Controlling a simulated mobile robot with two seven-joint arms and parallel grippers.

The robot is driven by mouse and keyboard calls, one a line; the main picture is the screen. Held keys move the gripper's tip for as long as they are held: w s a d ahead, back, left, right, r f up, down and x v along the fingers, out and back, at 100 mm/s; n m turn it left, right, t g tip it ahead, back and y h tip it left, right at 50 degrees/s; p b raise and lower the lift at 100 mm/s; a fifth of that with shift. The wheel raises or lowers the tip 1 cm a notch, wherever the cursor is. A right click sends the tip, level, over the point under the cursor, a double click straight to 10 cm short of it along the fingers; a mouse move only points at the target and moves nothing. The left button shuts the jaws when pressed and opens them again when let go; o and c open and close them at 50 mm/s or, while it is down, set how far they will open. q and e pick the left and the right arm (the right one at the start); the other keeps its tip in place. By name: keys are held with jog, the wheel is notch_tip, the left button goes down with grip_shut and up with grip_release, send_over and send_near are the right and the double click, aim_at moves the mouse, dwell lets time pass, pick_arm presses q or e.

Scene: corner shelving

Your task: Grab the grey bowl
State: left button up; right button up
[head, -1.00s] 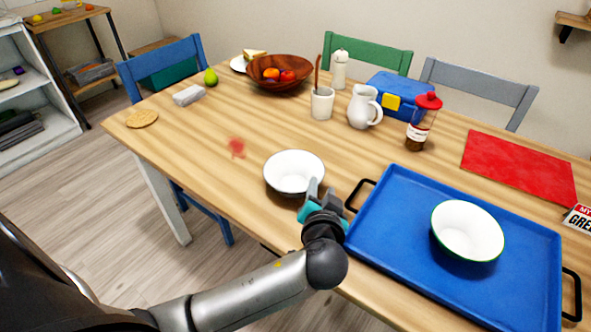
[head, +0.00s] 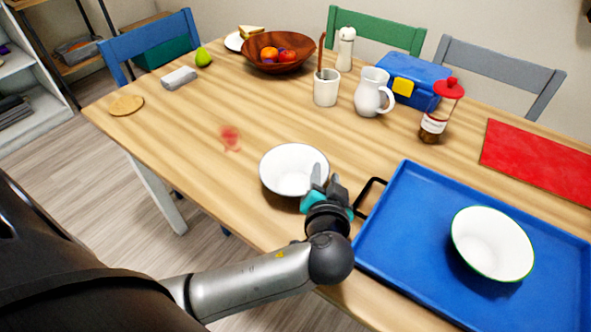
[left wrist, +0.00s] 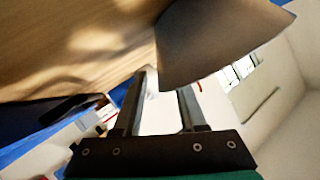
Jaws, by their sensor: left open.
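The grey bowl (head: 290,192) stands upright on the table, white inside with a darker grey outside. In the left wrist view its grey outer wall (left wrist: 215,42) fills the upper right. My left gripper (head: 325,178) is at the bowl's near right rim in the head view. My right gripper is not in view.
A blue tray (head: 415,220) with a green-rimmed white bowl (head: 491,243) is right of my gripper. A white mug (head: 326,92), jug (head: 372,98), red-topped jar (head: 437,115) and wooden fruit bowl (head: 265,65) stand farther back. The table left of the grey bowl is largely clear.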

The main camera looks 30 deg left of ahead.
pick_arm(q)
jog(key=shift+s, duration=0.1)
jog(key=shift+c, duration=0.3)
grip_shut()
dwell(1.0)
